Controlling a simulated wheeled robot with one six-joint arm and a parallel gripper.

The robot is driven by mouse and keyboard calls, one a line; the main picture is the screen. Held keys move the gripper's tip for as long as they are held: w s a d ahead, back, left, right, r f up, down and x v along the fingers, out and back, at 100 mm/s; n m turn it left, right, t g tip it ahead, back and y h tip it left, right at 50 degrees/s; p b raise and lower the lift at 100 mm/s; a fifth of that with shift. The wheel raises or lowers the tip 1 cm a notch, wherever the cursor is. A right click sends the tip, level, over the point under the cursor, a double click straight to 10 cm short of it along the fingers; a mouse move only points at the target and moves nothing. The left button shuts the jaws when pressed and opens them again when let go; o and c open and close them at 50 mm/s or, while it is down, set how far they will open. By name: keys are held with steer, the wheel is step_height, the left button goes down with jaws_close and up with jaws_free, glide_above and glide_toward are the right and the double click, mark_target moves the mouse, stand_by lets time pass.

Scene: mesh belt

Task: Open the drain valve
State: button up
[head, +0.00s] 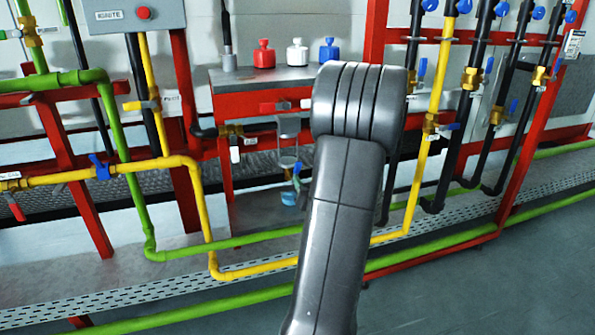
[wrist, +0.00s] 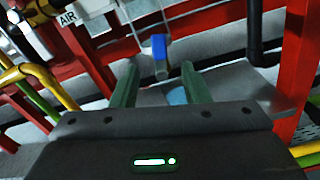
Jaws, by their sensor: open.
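The valve with a blue handle (wrist: 159,47), which I take for the drain valve, shows in the wrist view ahead of my gripper (wrist: 159,68). It lies roughly between the two green fingers, beyond their tips, with no contact seen. My gripper is open and empty. In the head view a small blue handle (head: 297,170) sits below a clear vessel (head: 289,128), just left of my arm. A blue cup (head: 289,198) stands under it; a light blue patch between the fingers may be this cup.
Red frame posts (wrist: 300,60) stand on both sides in the wrist view. Yellow pipes (head: 205,215) and green pipes (head: 150,225) run low along the rack. Red, white and blue bottles (head: 297,52) stand on a grey shelf. Several blue-handled valves are at the right. The floor (head: 480,285) in front is clear.

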mark_target(298, 170)
steer(key=b+x, duration=0.1)
steer(key=x, duration=0.8)
steer(key=shift+f, duration=0.1)
steer(key=c, duration=0.9)
steer(key=shift+a+b, duration=0.1)
steer(key=shift+b, duration=0.3)
jaws_close()
